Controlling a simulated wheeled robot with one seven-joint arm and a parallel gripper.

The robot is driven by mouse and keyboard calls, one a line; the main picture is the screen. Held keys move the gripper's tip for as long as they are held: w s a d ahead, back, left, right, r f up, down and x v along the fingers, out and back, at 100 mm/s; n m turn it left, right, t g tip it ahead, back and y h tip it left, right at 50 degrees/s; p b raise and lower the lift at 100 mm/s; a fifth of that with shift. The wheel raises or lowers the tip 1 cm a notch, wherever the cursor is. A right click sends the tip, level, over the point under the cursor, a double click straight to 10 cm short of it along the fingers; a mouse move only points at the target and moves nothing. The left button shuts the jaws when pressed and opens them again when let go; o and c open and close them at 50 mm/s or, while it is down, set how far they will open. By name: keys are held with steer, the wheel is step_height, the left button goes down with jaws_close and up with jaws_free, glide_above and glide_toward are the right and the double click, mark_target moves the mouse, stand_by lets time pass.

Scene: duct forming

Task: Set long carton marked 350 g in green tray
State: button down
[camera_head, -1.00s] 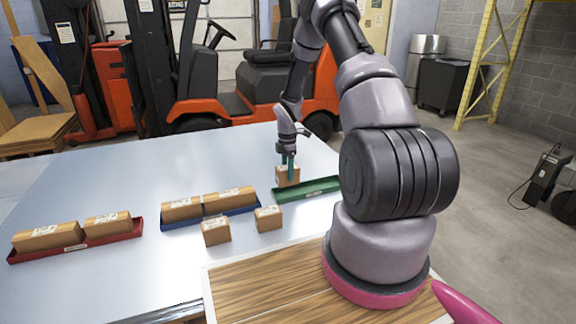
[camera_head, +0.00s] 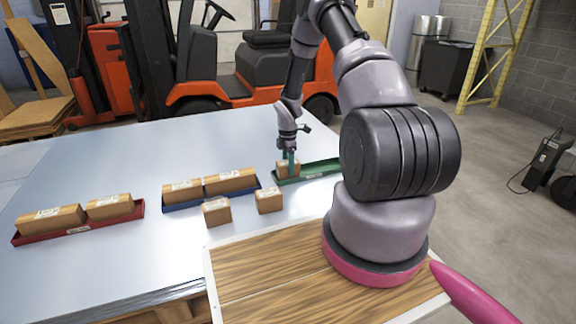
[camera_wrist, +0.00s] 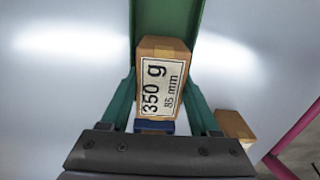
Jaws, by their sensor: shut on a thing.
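My gripper (camera_head: 290,160) is shut on a brown carton (camera_head: 283,168) at the left end of the green tray (camera_head: 318,172). In the wrist view the carton (camera_wrist: 163,75) lies between the teal fingers, and its label reads 350 g and 85 mm. The green tray (camera_wrist: 166,18) extends beyond the carton in that view. The carton appears to be inside the tray's near end; whether it rests on the tray floor cannot be told. The tray's right end is hidden behind my arm in the head view.
A blue tray (camera_head: 215,201) holds two cartons, and a red tray (camera_head: 78,231) at the far left holds two more. Two small cartons (camera_head: 217,211) (camera_head: 268,200) stand loose on the metal table (camera_head: 130,165). Forklifts stand behind the table.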

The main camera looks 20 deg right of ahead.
steer(key=shift+c, duration=0.2)
jaws_free()
step_height(320, 180, up, 11)
steer(key=shift+r, duration=0.1)
steer(key=s+a+r+m+t, duration=0.1)
steer(key=s+r+m, duration=0.2)
steer(key=r, duration=0.6)
steer(key=s+a+r+m+t, duration=0.1)
steer(key=s+a+r+m, duration=0.2)
steer(key=r, duration=0.6)
steer(key=s+r+m+t, duration=0.1)
steer(key=s+r+m, duration=0.25)
steer(key=r, duration=0.55)
steer(key=s+a+r+m+t, duration=0.1)
steer(key=s+a+r+m, duration=0.1)
steer(key=s+r+m, duration=0.2)
steer(key=s+a+r+m+t+y, duration=0.1)
steer(key=s+r+m, duration=0.3)
steer(key=s, duration=0.6)
steer(key=s+a+r+m+t+y, duration=0.1)
steer(key=s+a+r+m+t, duration=0.1)
steer(key=s, duration=0.6)
step_height(320, 180, up, 3)
steer(key=a+m, duration=0.1)
steer(key=m, duration=0.1)
steer(key=shift+m, duration=0.35)
